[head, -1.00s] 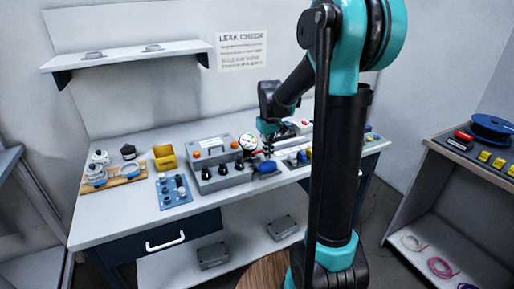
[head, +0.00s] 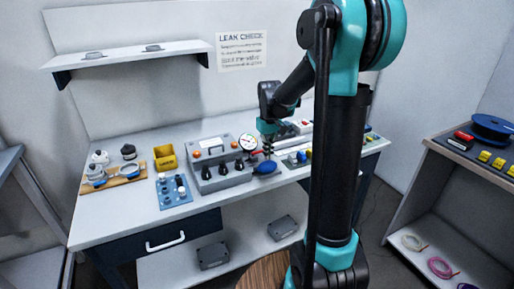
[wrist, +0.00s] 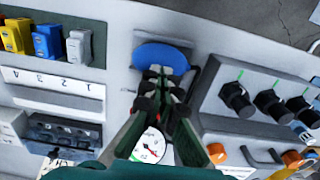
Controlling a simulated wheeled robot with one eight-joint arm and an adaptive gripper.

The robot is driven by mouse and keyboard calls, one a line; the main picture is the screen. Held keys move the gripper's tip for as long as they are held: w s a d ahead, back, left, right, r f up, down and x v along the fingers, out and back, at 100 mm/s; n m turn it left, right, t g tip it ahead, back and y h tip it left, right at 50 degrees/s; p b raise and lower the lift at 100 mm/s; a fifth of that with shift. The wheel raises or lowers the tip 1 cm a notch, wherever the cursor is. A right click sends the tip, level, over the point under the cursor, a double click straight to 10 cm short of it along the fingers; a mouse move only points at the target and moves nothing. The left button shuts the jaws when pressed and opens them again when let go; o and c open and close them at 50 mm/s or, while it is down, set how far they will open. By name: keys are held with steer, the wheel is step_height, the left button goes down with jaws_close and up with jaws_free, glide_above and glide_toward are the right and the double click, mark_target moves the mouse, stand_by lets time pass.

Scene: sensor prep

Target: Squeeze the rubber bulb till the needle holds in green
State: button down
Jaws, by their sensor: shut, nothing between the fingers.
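The blue rubber bulb (head: 265,168) lies near the front edge of the bench, and also shows in the wrist view (wrist: 160,55). My gripper (head: 268,150) is over the bench just behind the bulb. In the wrist view its fingertips (wrist: 162,72) are together, overlapping the bulb's near edge, with nothing held between them. Whether they touch the bulb is unclear. The round white gauge (head: 248,142) stands left of my gripper; in the wrist view (wrist: 150,146) a red needle shows on its dial, but its position against any green band is too small to read.
A grey box with black knobs (head: 220,172) stands left of the bulb. A blue tray of small parts (head: 173,191) and a yellow bin (head: 165,158) are farther left. Blue and yellow blocks (wrist: 46,42) stand on the bulb's other side. The front left bench top is clear.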

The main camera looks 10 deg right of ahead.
steer(key=shift+f, duration=1.5)
stand_by(0.8)
steer(key=shift+r, duration=3.5)
steer(key=shift+f, duration=1.95)
steer(key=shift+f, duration=0.8)
